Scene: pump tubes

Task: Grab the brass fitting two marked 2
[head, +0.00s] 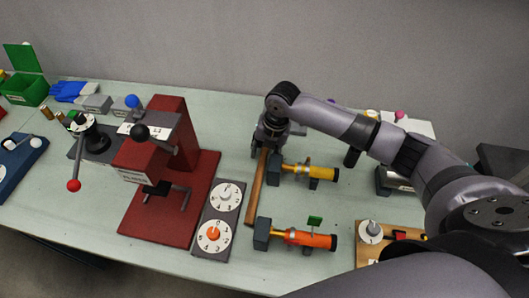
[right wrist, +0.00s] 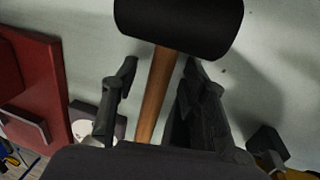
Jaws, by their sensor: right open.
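Two small brass-coloured cylinders stand at the far left of the bench in the head view, one (head: 46,113) beside the other (head: 60,117). They look like brass fittings, but they are too small to read a 2 on either. My right gripper (head: 260,151) is far to their right, low over a mallet's wooden handle (head: 257,190). In the right wrist view my right gripper (right wrist: 162,76) is open, with its fingers on either side of the handle (right wrist: 156,95). The mallet's black head (right wrist: 180,25) lies just beyond the fingertips. My left gripper is not in view.
A red press (head: 170,190) stands between the brass pieces and my right gripper. A dial panel (head: 219,220), a yellow pump tube (head: 318,173) and an orange one (head: 312,239) lie near the mallet. A green box (head: 28,90) stands at the far left.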

